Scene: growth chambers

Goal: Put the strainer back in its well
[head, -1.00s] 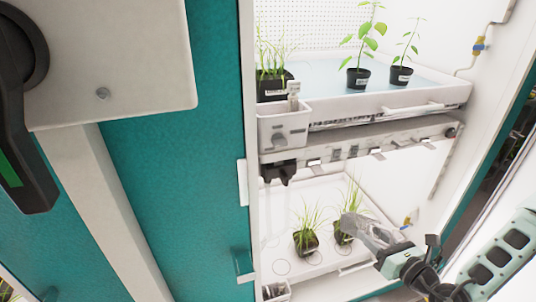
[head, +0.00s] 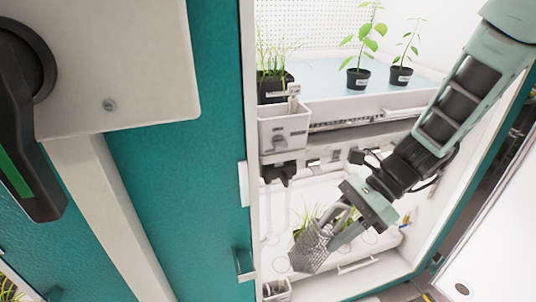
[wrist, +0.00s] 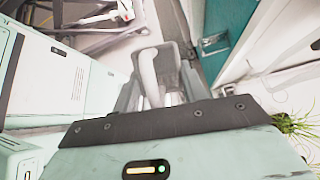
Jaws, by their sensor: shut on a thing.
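The strainer (head: 311,250) is a grey mesh basket, tilted, in front of the lower shelf in the head view. My gripper (head: 336,232) is shut on its upper part and holds it in the air. In the wrist view my gripper's fingers (wrist: 160,82) close around a pale curved piece that looks like the strainer's handle; the basket is mostly hidden there. A white box-shaped well (head: 284,132) is at the front left corner of the upper tray. A similar lower well (head: 277,291) is at the bottom, left of the strainer and apart from it, with something grey inside.
The upper tray (head: 440,88) carries several potted plants. A grass pot stands on the lower tray (head: 358,264), partly hidden behind my gripper. A teal door (head: 180,180) with a handle (head: 243,265) borders the chamber on the left. A black fitting (head: 279,172) hangs below the upper well.

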